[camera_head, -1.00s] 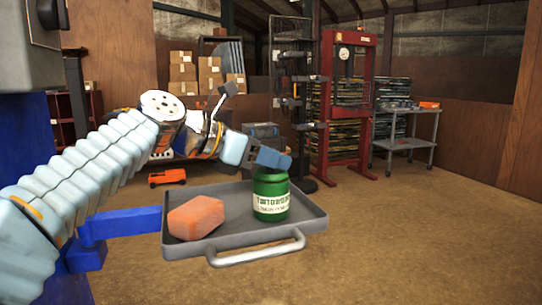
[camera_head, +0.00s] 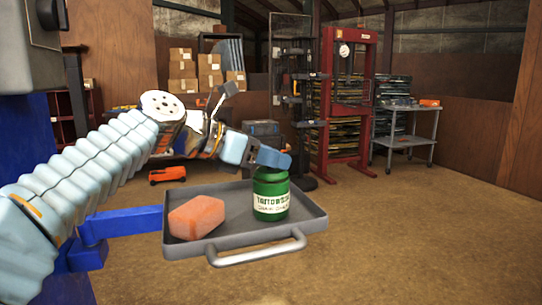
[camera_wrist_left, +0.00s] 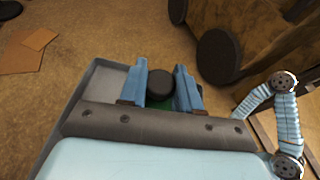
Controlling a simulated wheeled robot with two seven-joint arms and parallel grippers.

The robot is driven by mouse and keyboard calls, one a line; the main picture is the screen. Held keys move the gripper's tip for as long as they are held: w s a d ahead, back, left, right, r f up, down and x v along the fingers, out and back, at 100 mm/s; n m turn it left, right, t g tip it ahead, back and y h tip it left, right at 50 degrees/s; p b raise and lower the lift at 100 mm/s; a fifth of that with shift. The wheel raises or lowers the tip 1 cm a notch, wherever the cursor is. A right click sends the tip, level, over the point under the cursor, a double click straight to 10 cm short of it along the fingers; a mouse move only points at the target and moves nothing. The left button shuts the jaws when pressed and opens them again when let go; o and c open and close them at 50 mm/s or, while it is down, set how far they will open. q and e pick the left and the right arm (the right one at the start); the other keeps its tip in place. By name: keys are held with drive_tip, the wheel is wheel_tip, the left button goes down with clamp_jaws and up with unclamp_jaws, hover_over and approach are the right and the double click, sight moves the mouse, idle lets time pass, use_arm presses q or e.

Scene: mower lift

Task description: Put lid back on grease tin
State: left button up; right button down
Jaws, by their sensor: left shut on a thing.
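The green grease tin (camera_head: 270,203) with a pale label stands upright on the right part of a grey tray. My left gripper (camera_head: 272,158) is right over the tin's top, its blue fingers pointing right in the head view. In the left wrist view a dark round piece, seemingly the lid (camera_wrist_left: 160,83), sits between the two fingers of my left gripper (camera_wrist_left: 160,88), with a bit of green tin (camera_wrist_left: 165,103) below it. The gripper is shut on this piece. The fingers hide the tin's top in the head view, so I cannot tell how the lid sits. My right gripper is not in view.
The grey tray (camera_head: 222,250) has a raised rim and a front handle. An orange block (camera_head: 196,217) lies on it, left of the tin. A red press (camera_head: 345,100) and a grey cart (camera_head: 407,140) stand far behind. The floor to the right is clear.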

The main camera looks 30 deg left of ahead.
use_arm(q)
drive_tip(key=shift+p, duration=0.3)
drive_tip(key=shift+f, duration=0.15)
idle(1.1)
drive_tip(key=shift+p, duration=0.4)
idle(0.5)
drive_tip(key=o, duration=1.6)
drive_tip(key=shift+r+p, duration=0.65)
drive_tip(key=shift+r, duration=2.8)
